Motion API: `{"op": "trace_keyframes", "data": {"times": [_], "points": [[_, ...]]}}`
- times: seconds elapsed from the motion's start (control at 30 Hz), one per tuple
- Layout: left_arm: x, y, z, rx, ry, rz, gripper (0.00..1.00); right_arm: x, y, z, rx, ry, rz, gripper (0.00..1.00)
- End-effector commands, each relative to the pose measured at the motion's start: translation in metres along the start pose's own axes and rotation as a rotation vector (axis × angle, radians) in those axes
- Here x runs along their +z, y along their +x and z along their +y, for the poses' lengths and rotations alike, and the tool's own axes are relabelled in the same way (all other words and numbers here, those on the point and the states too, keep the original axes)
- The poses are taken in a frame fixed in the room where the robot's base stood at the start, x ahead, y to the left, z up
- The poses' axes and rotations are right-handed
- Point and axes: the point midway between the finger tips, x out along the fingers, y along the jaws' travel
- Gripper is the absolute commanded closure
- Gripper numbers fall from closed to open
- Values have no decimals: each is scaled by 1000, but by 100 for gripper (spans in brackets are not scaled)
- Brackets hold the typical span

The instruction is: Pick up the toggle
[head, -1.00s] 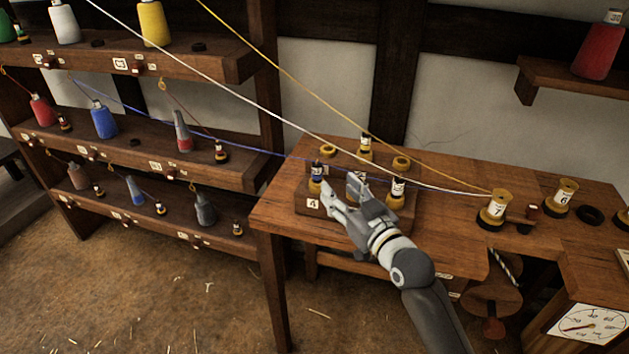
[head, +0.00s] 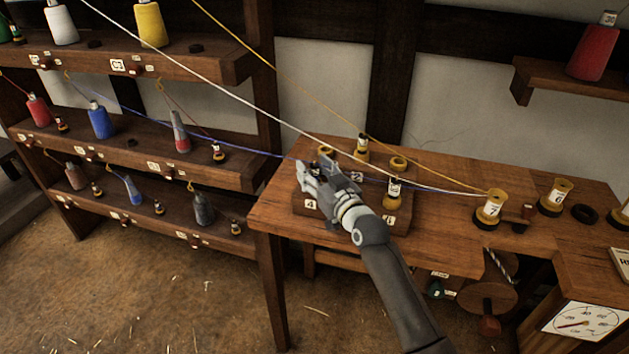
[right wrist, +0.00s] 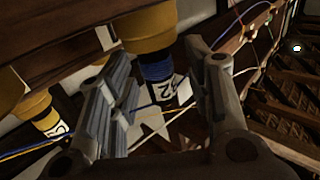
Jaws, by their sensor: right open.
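A toggle wound with blue (right wrist: 157,72), with a yellow base and a white label, stands between my right gripper's fingers in the right wrist view. I take this to be the toggle. In the head view my right gripper (head: 316,170) is at the left end of the wooden block (head: 324,209) and hides most of that toggle. The fingers are open on either side of it; contact is not clear. Similar labelled toggles stand at the block's right end (head: 393,191) and at the back (head: 361,148). My left gripper is not in view.
White, yellow and blue cords cross above the bench, close to my right gripper, toward spool 7 (head: 491,209). Spool 6 (head: 556,197) and a black ring (head: 584,214) are at the right. Shelves of thread cones stand left. The bench's front left (head: 275,222) is clear.

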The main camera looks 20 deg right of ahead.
Motion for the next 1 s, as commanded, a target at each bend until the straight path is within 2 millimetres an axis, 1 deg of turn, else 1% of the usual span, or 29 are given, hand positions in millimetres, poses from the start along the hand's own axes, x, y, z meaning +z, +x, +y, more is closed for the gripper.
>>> {"op": "trace_keyframes", "data": {"times": [0.1,0.27,0.3,0.6,0.67,1.0], "points": [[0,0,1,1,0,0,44,0,4,0,-1,1,-1,54],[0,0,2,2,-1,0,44,0,3,0,-1,0,0,54],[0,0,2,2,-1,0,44,0,3,0,-1,0,0,55],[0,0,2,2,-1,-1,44,0,3,0,0,0,0,94],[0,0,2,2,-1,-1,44,0,3,0,0,0,0,100],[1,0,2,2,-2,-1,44,-3,3,0,0,0,2,100]]}}
